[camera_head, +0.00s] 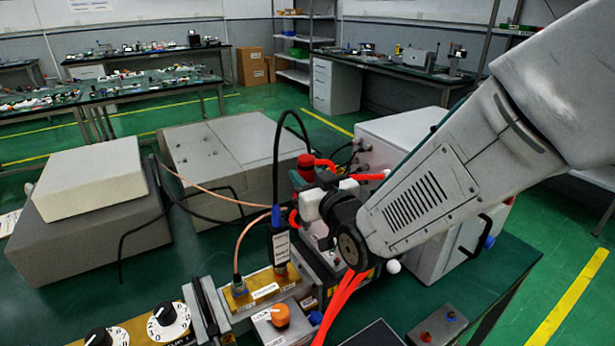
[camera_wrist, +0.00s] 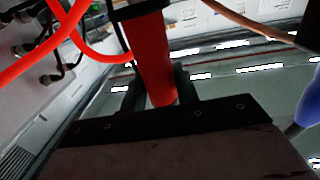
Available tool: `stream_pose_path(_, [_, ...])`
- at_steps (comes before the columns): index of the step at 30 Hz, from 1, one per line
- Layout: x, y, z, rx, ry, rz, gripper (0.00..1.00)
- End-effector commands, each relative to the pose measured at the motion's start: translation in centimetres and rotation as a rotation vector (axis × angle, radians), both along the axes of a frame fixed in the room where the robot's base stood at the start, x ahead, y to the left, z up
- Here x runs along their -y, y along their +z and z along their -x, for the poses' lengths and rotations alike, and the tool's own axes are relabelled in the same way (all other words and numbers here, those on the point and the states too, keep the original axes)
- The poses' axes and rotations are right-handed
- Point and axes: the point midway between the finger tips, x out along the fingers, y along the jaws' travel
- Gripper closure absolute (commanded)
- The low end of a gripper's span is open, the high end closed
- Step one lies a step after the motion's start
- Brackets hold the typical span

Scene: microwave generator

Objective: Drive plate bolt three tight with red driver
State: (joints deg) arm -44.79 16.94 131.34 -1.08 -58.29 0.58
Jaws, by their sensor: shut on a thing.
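The red driver (camera_wrist: 150,55) stands out in the wrist view as a red cylinder between the dark fingers of my gripper (camera_wrist: 157,88). My gripper is shut on it. In the head view my gripper is mostly hidden behind my wrist, above the apparatus in the middle of the bench. A red, round-topped piece (camera_head: 306,164) shows just beyond my wrist; I cannot tell if it is the driver's end. The plate and bolt three cannot be made out in either view, nor can the driver's tip.
Bright red hoses (camera_head: 345,305) run close around my wrist. A black connector (camera_head: 279,243) with a looped cable stands to the left, by a copper-coloured cable. An orange knob (camera_head: 280,315) and white dials (camera_head: 168,322) are at the front. A white cabinet (camera_head: 405,140) stands behind my arm.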

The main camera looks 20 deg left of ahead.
Motion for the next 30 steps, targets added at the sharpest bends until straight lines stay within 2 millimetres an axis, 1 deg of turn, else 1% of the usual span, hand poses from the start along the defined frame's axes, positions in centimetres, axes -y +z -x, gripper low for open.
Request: stream_pose_path(30, [0.0,-1.1,0.0,0.001,0.000,-0.001,0.97])
